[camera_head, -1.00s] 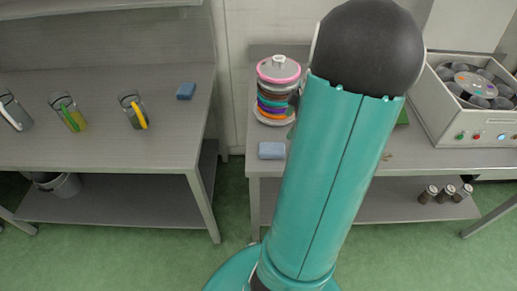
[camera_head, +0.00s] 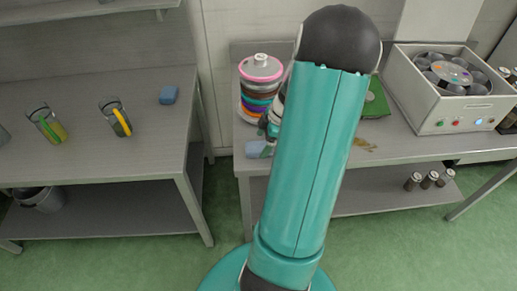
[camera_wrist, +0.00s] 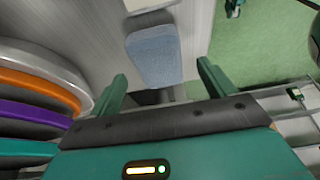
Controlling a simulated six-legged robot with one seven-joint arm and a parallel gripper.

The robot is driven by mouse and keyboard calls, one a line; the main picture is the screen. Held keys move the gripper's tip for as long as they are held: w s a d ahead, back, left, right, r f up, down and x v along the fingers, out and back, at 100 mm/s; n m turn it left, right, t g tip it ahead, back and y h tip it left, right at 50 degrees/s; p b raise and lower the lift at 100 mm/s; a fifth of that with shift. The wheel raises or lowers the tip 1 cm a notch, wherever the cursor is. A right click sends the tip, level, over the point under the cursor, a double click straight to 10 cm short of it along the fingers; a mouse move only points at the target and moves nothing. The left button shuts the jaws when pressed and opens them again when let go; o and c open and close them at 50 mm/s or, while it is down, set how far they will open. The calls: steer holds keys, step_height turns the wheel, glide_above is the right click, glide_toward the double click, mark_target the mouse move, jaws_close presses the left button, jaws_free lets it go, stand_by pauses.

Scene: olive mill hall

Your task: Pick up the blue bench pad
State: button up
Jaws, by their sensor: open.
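A light blue pad (camera_head: 257,150) lies near the front left edge of the right bench (camera_head: 400,148), with its right part hidden by my gripper. It also shows in the wrist view (camera_wrist: 155,55), ahead of and between my fingers. My gripper (camera_wrist: 162,74) is open and empty, with one finger towards each side of the pad; I cannot tell how far above it. In the head view my gripper (camera_head: 268,128) is mostly hidden behind my arm. A second, deeper blue pad (camera_head: 169,95) lies on the left bench (camera_head: 150,140).
A stack of coloured rings (camera_head: 260,85) stands just behind the light blue pad and close to my gripper's left in the wrist view (camera_wrist: 40,100). A green item (camera_head: 376,100), a brown spill (camera_head: 363,145) and a grey machine (camera_head: 440,95) are further right. Glass beakers (camera_head: 117,117) stand on the left bench.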

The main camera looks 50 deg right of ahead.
mark_target(260, 146)
steer(key=shift+x, duration=1.45)
steer(key=shift+f, duration=0.1)
steer(key=c, duration=1.1)
steer(key=shift+o, duration=0.2)
